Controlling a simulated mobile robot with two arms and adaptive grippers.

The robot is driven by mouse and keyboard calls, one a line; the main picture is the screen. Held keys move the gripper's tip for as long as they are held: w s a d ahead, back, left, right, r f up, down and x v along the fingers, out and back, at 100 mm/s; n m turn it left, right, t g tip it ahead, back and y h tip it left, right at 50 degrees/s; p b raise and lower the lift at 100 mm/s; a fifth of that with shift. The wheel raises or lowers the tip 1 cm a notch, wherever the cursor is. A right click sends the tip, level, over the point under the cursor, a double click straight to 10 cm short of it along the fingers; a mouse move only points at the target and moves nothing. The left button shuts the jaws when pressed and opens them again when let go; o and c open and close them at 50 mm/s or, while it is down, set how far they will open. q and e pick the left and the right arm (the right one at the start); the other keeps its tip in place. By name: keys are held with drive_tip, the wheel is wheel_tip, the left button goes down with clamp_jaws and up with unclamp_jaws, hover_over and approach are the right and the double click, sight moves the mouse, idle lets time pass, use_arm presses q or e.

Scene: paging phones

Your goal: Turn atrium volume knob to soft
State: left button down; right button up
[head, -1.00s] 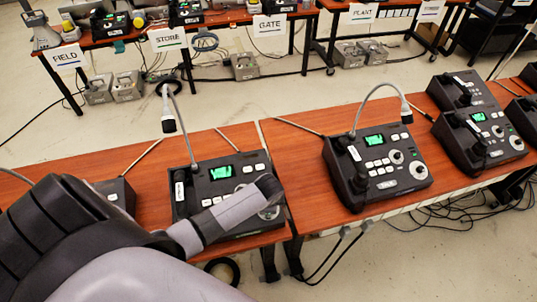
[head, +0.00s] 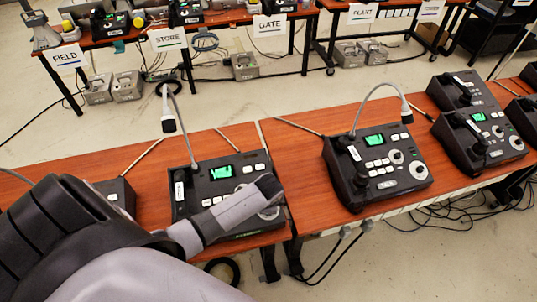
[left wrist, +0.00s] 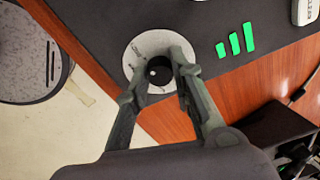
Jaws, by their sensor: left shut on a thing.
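A black paging phone (head: 237,172) with a green-lit screen stands on the front left wooden table. My left gripper (head: 268,188) reaches over its right front corner, where a round pale dial (head: 274,211) is partly hidden by the gripper. In the left wrist view, my left gripper (left wrist: 160,68) is shut on a small dark volume knob (left wrist: 157,76) at the centre of the pale dial plate (left wrist: 150,42). Three green bars of rising height (left wrist: 235,40) are on the panel beside the dial. The phone's name and the dial's markings are too small to read. My right gripper is not in view.
A second phone (head: 376,165) stands on the table to the right, with more phones (head: 480,138) beyond. A gooseneck microphone (head: 168,125) rises behind the held phone. Cables hang below the tables. A back table carries signs such as STORE (head: 167,39).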

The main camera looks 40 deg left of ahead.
use_arm(q)
drive_tip(key=shift+n, duration=0.3)
drive_tip(key=n, duration=0.2)
drive_tip(key=shift+n, duration=0.3)
drive_tip(key=n, duration=0.4)
drive_tip(key=shift+n+y, duration=0.3)
drive_tip(key=n, duration=0.4)
drive_tip(key=shift+d, duration=0.1)
drive_tip(key=shift+n, duration=2)
drive_tip(key=c, duration=1.4)
unclamp_jaws()
drive_tip(key=shift+y, duration=0.3)
